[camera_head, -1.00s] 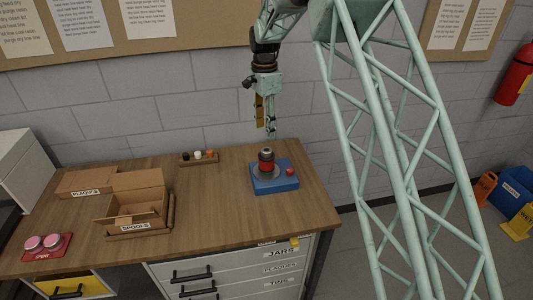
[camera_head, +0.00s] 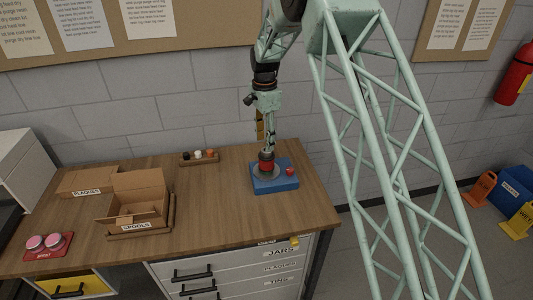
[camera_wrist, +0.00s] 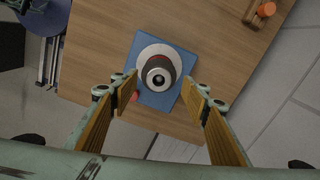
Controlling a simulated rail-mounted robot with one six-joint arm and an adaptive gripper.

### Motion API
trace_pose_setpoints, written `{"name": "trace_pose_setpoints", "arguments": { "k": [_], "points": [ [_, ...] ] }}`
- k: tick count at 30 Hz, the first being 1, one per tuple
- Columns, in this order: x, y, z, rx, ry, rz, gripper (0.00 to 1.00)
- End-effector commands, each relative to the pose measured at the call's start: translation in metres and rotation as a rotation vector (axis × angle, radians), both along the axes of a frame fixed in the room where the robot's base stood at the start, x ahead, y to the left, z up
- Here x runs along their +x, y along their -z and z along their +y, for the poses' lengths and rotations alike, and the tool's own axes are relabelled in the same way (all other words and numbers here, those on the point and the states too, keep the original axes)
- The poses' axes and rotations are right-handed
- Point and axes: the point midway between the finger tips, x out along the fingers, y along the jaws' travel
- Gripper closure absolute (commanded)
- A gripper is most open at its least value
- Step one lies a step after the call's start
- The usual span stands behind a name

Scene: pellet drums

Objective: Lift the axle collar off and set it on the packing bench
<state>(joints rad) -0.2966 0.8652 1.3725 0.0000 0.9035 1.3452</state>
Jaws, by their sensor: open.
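The axle collar seems to be the dark and red ring (camera_head: 266,165) around an upright spindle, above a wide grey disc on a blue base (camera_head: 286,184); I cannot tell the parts apart for certain. In the wrist view the ring (camera_wrist: 155,61) is seen from above, around a pale spindle end. My gripper (camera_head: 264,142) points down just above the spindle. In the wrist view my gripper (camera_wrist: 160,80) is open, its fingers apart on both sides of the spindle, holding nothing. The wooden bench (camera_head: 215,205) carries the blue base.
A red knob (camera_head: 290,170) sits on the base's right side. An open cardboard box (camera_head: 140,190) marked SPOOLS and a tray marked PLAQUES stand left. A small rack (camera_head: 199,158) stands at the back. The bench front middle is clear.

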Motion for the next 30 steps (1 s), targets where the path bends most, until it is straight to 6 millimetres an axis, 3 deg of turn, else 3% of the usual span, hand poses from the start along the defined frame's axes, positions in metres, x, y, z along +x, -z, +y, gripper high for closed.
{"name": "trace_pose_setpoints", "arguments": {
  "k": [18,30],
  "points": [
    [-0.001,0.047,-0.002,-0.001,0.000,0.002,0.58],
    [-0.001,0.052,-0.002,0.000,0.000,0.000,0.58]
  ]
}}
